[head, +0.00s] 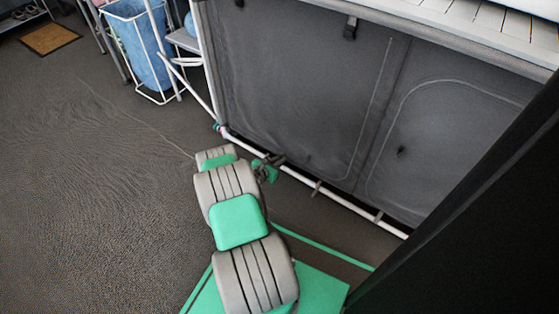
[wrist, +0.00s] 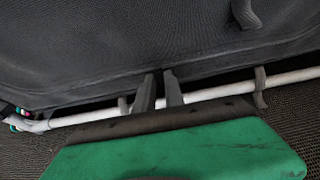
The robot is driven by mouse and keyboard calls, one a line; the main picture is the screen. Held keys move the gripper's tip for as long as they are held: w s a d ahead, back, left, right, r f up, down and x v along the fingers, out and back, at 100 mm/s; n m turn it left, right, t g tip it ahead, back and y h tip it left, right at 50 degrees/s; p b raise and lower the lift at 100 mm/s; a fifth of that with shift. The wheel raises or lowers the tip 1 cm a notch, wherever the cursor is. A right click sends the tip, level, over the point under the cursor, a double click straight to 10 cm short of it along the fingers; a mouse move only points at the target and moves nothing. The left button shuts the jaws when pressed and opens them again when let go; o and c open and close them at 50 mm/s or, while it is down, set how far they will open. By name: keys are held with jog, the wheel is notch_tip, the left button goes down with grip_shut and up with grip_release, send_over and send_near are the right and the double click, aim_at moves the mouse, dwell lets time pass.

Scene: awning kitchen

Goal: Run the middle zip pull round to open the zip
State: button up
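The grey fabric cupboard front (head: 300,85) has stitched or zip lines; one runs down the right side of its middle panel (head: 376,95), and another arches over the right panel (head: 450,85). A small dark tab, possibly a zip pull, hangs on the right panel (head: 401,151). A dark tab (wrist: 245,14) shows at the top of the wrist view; I cannot tell which pull it is. My gripper (head: 277,160) is low, close to the fabric's bottom edge. In the wrist view its two fingers (wrist: 160,73) are a little apart with nothing visible between them.
A white pole (head: 340,199) with dark clips runs along the cupboard's foot, close by my gripper. A white-framed blue laundry bag (head: 140,48) stands at the upper left. A dark slanted panel (head: 490,220) blocks the right. The grey floor at left is clear.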

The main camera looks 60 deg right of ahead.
grip_shut()
dwell(1.0)
